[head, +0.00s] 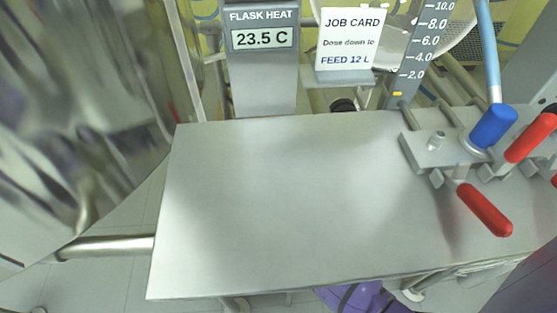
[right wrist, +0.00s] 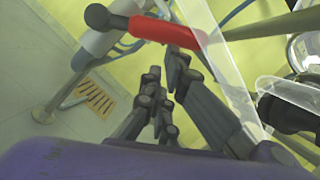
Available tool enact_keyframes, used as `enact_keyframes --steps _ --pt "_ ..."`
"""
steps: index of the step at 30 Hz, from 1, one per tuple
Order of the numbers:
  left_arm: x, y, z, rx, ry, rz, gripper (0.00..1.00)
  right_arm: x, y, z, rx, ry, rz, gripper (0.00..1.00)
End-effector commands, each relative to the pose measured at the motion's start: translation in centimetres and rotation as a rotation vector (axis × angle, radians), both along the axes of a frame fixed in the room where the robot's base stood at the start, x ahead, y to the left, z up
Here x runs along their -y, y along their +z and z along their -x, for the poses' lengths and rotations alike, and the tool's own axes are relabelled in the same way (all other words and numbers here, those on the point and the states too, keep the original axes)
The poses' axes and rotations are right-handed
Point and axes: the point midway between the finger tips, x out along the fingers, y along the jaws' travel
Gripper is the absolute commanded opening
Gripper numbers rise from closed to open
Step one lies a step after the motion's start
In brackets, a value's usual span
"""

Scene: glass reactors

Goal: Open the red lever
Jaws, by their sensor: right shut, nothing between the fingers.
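In the head view, a red lever (head: 485,210) slants down toward the lower right from the valve block at the right end of the steel table. A second red lever (head: 532,137) sits above it, angled up to the right, and a sliver of red shows at the right edge. In the right wrist view, a red lever (right wrist: 165,30) lies across the top. My right gripper (right wrist: 166,72) is shut and empty, its fingertips just below that lever in the picture; whether they touch, I cannot tell. Neither gripper shows in the head view.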

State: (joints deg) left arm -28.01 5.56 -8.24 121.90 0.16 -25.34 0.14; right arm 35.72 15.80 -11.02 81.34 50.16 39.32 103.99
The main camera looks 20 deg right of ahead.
Motion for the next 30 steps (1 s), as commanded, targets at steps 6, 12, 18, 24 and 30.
enact_keyframes --steps 6,12,18,24,30 --pt "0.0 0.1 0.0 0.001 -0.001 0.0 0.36 0.0 0.0 0.0 0.0 -0.001 0.002 0.0" --pt "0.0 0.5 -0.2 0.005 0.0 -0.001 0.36 0.0 0.5 0.0 -0.009 -0.001 0.036 0.0" --pt "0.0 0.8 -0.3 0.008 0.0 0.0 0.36 0.0 0.7 0.0 -0.017 0.0 0.063 0.0" --pt "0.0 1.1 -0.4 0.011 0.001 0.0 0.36 -0.1 1.1 0.0 -0.025 0.0 0.093 0.0" --pt "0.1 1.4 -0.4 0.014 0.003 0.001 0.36 -0.1 1.4 0.0 -0.036 0.001 0.127 0.0"
